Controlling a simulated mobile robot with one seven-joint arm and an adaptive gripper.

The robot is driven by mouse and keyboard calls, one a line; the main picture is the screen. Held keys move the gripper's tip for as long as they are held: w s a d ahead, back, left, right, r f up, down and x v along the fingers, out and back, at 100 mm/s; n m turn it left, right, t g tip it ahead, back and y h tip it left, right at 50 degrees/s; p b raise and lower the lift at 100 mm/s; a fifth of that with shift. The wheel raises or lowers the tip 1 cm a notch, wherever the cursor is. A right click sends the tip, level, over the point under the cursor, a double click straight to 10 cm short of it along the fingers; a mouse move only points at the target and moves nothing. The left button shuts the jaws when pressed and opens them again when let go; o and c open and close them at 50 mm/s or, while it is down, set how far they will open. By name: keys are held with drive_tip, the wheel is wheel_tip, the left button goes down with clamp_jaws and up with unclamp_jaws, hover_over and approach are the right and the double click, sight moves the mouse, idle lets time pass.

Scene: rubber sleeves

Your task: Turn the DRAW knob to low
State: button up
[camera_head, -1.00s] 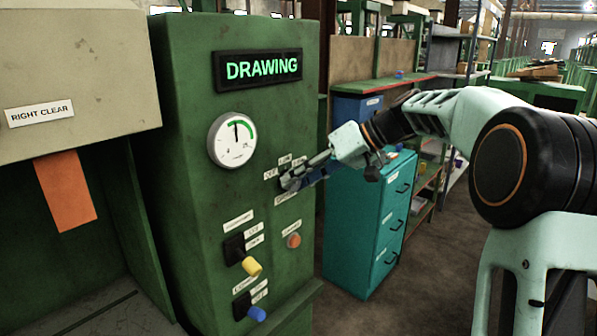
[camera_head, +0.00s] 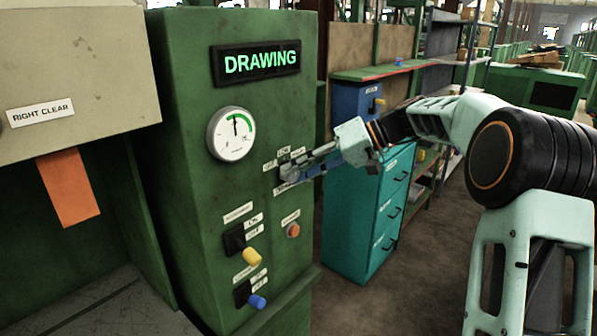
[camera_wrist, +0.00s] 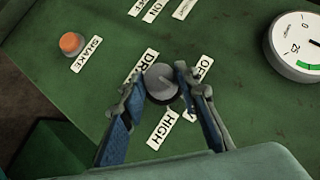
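The DRAW knob (camera_wrist: 158,83) is a round grey knob on the green panel, seen in the wrist view. Labels surround it: DRAW at upper left, OFF (camera_wrist: 203,68) at upper right, HIGH (camera_wrist: 161,130) below. Another label at lower right is mostly hidden by a finger. My gripper (camera_wrist: 159,78) has one fingertip against each side of the knob. In the head view my gripper (camera_head: 292,173) reaches the panel from the right and covers the knob. The LOW label (camera_head: 284,152) shows above it. I cannot tell exactly where the knob points.
A teal drawer cabinet (camera_head: 365,225) stands to the right, behind my arm.

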drive_tip(key=o, duration=0.4)
drive_tip(key=shift+o, duration=0.2)
drive_tip(key=v, duration=1.2)
